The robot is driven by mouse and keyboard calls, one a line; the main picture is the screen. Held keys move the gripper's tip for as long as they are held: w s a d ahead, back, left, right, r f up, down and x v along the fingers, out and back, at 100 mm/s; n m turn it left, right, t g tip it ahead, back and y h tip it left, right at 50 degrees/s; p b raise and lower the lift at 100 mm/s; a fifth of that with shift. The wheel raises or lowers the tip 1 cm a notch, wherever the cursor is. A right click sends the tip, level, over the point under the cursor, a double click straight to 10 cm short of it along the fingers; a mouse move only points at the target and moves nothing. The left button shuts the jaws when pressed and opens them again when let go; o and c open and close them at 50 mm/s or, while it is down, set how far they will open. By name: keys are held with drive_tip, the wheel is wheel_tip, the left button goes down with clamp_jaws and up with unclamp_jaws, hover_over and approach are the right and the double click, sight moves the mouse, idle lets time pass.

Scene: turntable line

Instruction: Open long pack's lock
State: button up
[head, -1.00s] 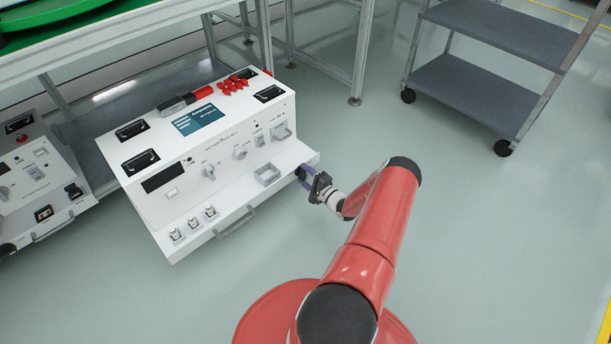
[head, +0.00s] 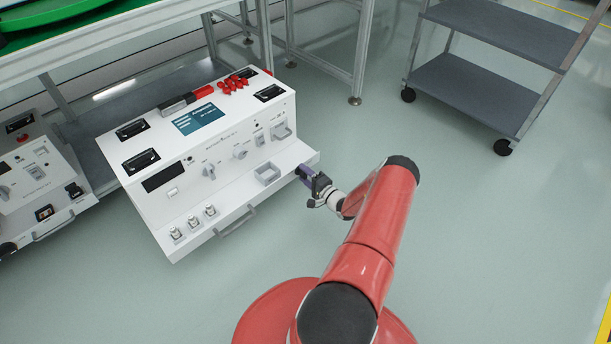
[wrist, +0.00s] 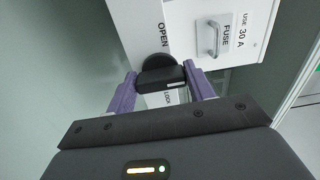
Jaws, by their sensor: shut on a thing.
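In the head view, my gripper (head: 304,175) is at the ledge's right corner, and the knob is mostly hidden.
A second white pack (head: 38,175) stands at the left. A grey shelf cart (head: 470,95) is at the upper right, and a table frame (head: 362,50) stands behind. In the wrist view, a panel labelled FUSE (wrist: 226,38) with a metal handle is close by.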

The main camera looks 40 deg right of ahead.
drive_tip(key=o, duration=1)
drive_tip(key=s, duration=0.7)
drive_tip(key=shift+s+d, duration=0.3)
drive_tip(key=shift+s, duration=0.1)
